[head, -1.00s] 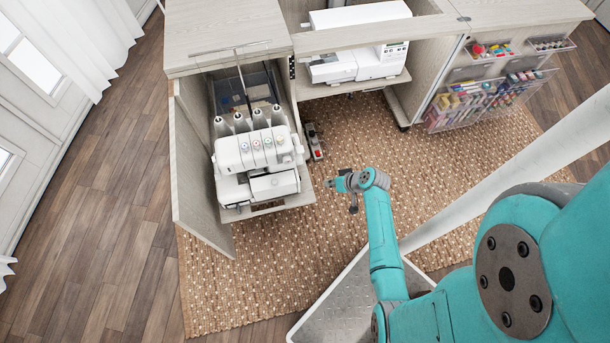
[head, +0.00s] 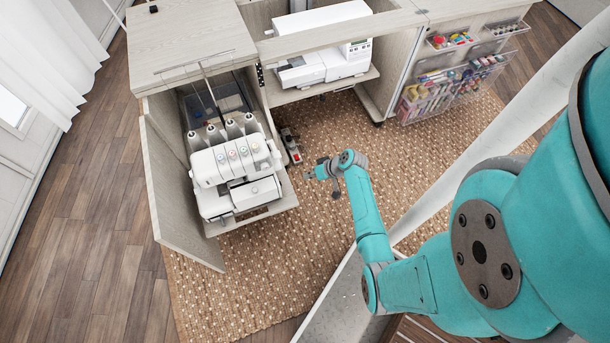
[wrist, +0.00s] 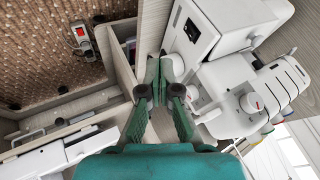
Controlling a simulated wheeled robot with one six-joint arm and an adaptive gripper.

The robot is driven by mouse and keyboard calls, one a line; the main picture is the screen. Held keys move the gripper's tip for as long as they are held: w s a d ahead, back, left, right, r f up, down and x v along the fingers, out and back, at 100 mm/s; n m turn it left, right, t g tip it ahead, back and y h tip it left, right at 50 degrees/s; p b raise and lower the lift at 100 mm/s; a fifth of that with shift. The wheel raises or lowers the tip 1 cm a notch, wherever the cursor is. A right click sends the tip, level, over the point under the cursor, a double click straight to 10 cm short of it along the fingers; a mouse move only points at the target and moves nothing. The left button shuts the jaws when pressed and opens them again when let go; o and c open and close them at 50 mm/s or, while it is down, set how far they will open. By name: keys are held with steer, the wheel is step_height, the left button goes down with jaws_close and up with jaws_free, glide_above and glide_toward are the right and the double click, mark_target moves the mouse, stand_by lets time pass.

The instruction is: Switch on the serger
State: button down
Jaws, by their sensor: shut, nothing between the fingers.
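The serger (head: 240,165) is a white machine with several thread cones on top. It stands on a pull-out shelf in the left bay of the cabinet. In the wrist view the serger (wrist: 225,40) fills the upper right, seen tilted, with a small dark square (wrist: 193,30) on one white face. I cannot tell whether that square is its switch. My gripper (head: 309,173) is to the right of the serger, apart from it in the head view. In the wrist view my gripper (wrist: 164,70) has its fingers together and empty, overlapping the serger's edge in the picture.
A grey pedal-like device with a red part (head: 291,146) lies on the woven rug (head: 240,280). A white sewing machine (head: 325,50) sits in the middle bay. The cabinet's open door panel (head: 175,190) stands left of the serger. Clear bins (head: 450,85) hang at right.

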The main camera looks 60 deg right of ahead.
steer(key=w+a+f, duration=0.1)
steer(key=w+f, duration=0.1)
steer(key=w+a+f, duration=0.1)
steer(key=w, duration=0.1)
steer(key=w+a+f, duration=0.2)
steer(key=shift+w+f, duration=0.15)
steer(key=shift+f, duration=0.2)
steer(key=shift+w+a+r, duration=0.1)
steer(key=shift+w+a, duration=0.2)
steer(key=shift+a, duration=0.05)
steer(key=shift+w+a+r, duration=0.1)
steer(key=shift+w+a, duration=0.1)
steer(key=shift+a, duration=0.05)
steer(key=shift+r, duration=0.15)
steer(key=shift+r, duration=0.65)
